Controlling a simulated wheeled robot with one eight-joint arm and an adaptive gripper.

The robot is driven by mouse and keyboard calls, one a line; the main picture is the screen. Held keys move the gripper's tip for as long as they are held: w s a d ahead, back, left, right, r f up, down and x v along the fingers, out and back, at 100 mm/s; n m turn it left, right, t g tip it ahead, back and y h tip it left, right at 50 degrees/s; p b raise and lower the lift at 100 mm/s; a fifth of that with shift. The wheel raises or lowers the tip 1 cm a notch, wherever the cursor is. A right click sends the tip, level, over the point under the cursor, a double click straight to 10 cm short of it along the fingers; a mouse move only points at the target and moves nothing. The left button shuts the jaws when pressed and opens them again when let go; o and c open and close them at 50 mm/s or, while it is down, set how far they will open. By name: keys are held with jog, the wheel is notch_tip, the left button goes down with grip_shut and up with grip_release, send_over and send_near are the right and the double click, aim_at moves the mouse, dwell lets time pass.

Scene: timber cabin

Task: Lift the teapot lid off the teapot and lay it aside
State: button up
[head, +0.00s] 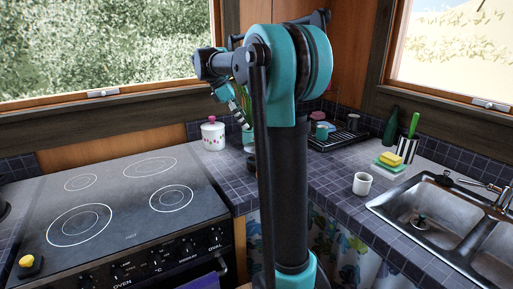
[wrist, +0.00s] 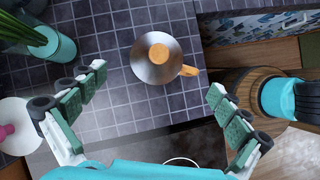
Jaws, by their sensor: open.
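The teapot (wrist: 176,71) stands on the dark tiled counter in the wrist view, seen from above. It is metal, with an orange wooden handle at its right. Its lid (wrist: 148,71) is on top, round and shiny with an orange knob. My gripper (wrist: 155,84) is open and empty above the counter, its fingers spread to either side of the teapot and a little nearer the bottom of the picture. In the head view my gripper (head: 240,113) points down over the corner counter, and my arm hides most of the teapot's surroundings.
A white pot with a pink knob (head: 213,136) stands left of the gripper, beside the stove (head: 125,215). A green plant in a teal pot (wrist: 55,48) is at the wrist view's upper left. A white mug (head: 362,184) stands near the sink.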

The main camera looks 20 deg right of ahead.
aim_at(254, 137)
jog(key=x, duration=0.5)
jog(key=shift+d+f, duration=0.15)
jog(key=shift+f, duration=0.1)
jog(key=shift+x, duration=2.6)
jog(key=shift+w, duration=0.15)
jog(key=shift+c, duration=0.6)
jog(key=c, duration=1.1)
